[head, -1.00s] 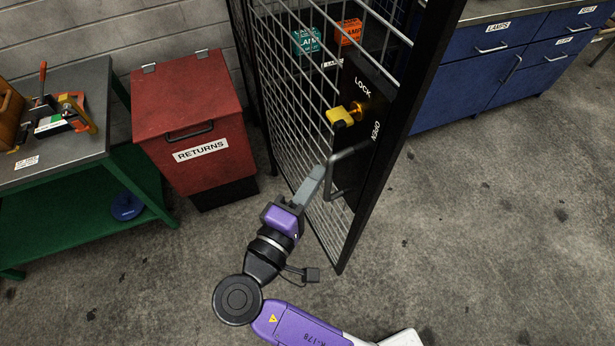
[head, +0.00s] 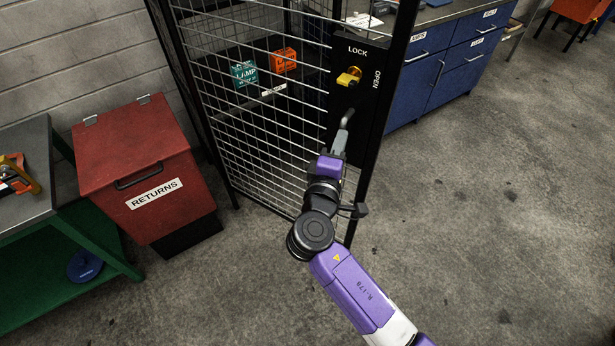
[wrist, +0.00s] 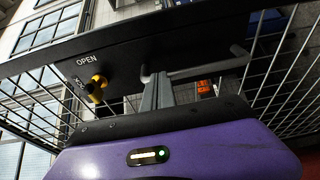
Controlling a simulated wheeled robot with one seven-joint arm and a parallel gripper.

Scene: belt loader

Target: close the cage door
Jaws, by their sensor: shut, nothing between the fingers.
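The cage door (head: 262,150) is a wire-mesh panel with a black frame, standing at an angle in the head view. Its black lock plate (head: 362,100) carries the words LOCK and OPEN and a yellow knob (head: 348,77). The knob also shows in the wrist view (wrist: 97,86). A grey bar handle (wrist: 205,70) sticks out from the plate. My gripper (wrist: 157,92) is shut and empty, its fingertips at the handle beside the plate; whether they touch it is unclear. In the head view, the fingers are partly hidden by my wrist. Whether the door meets its frame cannot be told.
A red RETURNS bin (head: 150,175) stands left of the cage, with a green workbench (head: 60,230) farther left. Blue cabinets (head: 440,75) stand behind on the right. Teal (head: 244,73) and orange (head: 284,60) boxes are inside the cage. The floor at right is clear.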

